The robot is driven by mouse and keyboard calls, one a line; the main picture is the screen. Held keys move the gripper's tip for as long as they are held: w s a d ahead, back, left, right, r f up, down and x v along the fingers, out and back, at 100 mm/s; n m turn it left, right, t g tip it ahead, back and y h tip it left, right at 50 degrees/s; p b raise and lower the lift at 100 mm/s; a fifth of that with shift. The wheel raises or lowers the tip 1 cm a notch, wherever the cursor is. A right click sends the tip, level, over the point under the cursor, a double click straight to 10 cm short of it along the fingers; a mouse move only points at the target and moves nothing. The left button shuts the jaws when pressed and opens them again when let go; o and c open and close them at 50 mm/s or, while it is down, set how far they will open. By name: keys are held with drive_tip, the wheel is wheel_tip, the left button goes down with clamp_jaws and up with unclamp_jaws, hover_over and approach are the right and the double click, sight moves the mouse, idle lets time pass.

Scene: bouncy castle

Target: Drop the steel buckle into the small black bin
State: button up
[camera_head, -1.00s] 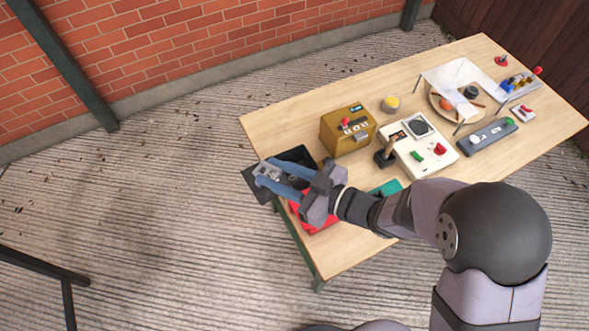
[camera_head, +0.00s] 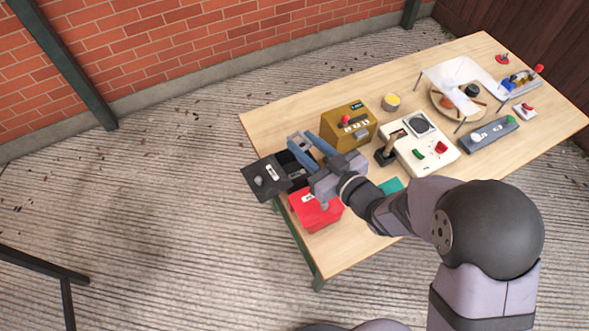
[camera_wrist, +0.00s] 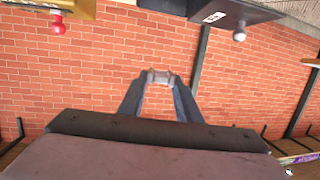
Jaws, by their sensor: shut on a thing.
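My gripper (camera_head: 299,143) has blue-grey fingers and is shut on a small grey metal piece, the steel buckle (camera_head: 295,140). In the wrist view the buckle (camera_wrist: 160,77) sits between the fingertips (camera_wrist: 158,84). The small black bin (camera_head: 287,162) is at the table's left edge, partly hidden behind my fingers. A black flap or lid (camera_head: 256,172) with a grey knob and a white label extends left from it. My gripper is raised near the bin; I cannot tell whether the buckle is directly over the opening.
A red bin (camera_head: 318,213) stands in front of the black one. A gold box (camera_head: 355,140) with a red ball is close right of my fingers.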

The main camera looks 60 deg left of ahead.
drive_tip(key=shift+f+b, duration=1.65)
drive_tip(key=shift+f, duration=0.85)
drive_tip(key=o, duration=1.2)
drive_tip(key=shift+b+v, duration=0.65)
drive_tip(key=shift+v, duration=3.05)
drive_tip(key=shift+w+a, duration=0.1)
